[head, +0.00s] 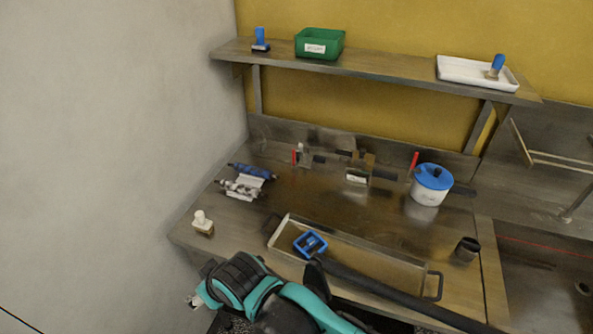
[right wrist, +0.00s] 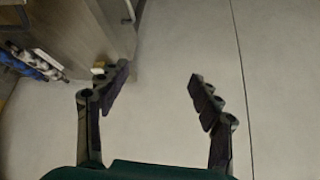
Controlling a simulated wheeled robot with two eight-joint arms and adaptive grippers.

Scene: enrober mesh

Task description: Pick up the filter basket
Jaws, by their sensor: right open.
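A small blue square frame with a dark inside, which looks like the filter basket (head: 310,244), sits at the left end of a long shallow tray (head: 375,257) on the counter. My right arm crosses the front of the counter in the head view, and its hand lies to the left of and below the basket. In the right wrist view my right gripper (right wrist: 160,78) is open, with nothing between its fingers. The basket does not show in that view. My left gripper is not in view.
On the counter are a white-knobbed piece (head: 202,224), metal and blue rollers (head: 242,183), a blue-lidded pot (head: 431,186) and a dark cup (head: 466,250). A shelf (head: 390,74) above holds a green bin (head: 319,44) and a white tray (head: 470,73). A wall stands left.

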